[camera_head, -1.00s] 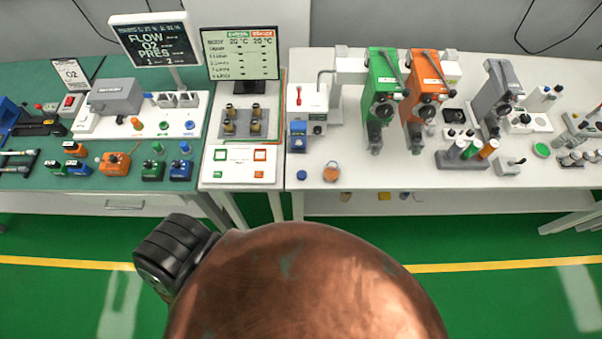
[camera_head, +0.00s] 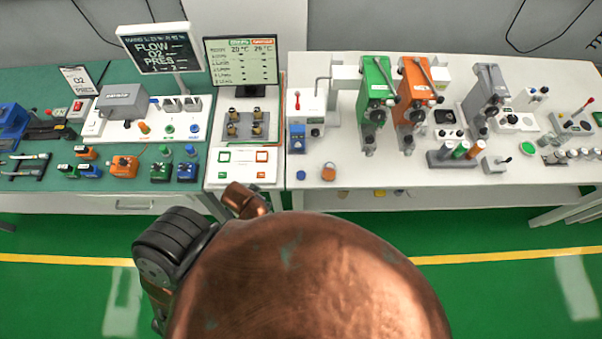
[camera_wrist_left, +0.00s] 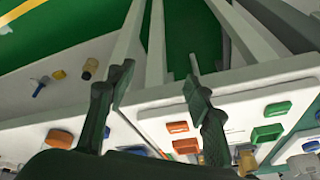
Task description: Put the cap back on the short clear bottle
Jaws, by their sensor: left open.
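A short clear bottle (camera_head: 328,172) with orange contents stands near the front edge of the white table in the head view. A small blue cap (camera_head: 301,174) lies just left of it, apart from it, on the same table. My left gripper (camera_wrist_left: 160,92) is open and empty in the left wrist view, its two dark fingers spread above the white panel with green and orange squares. My own copper arm parts hide the left fingers in the head view. My right gripper is not in view.
Behind the bottle stand a blue box (camera_head: 297,138), a green device (camera_head: 376,90) and an orange device (camera_head: 414,90). The white panel (camera_head: 243,168) lies left of the cap.

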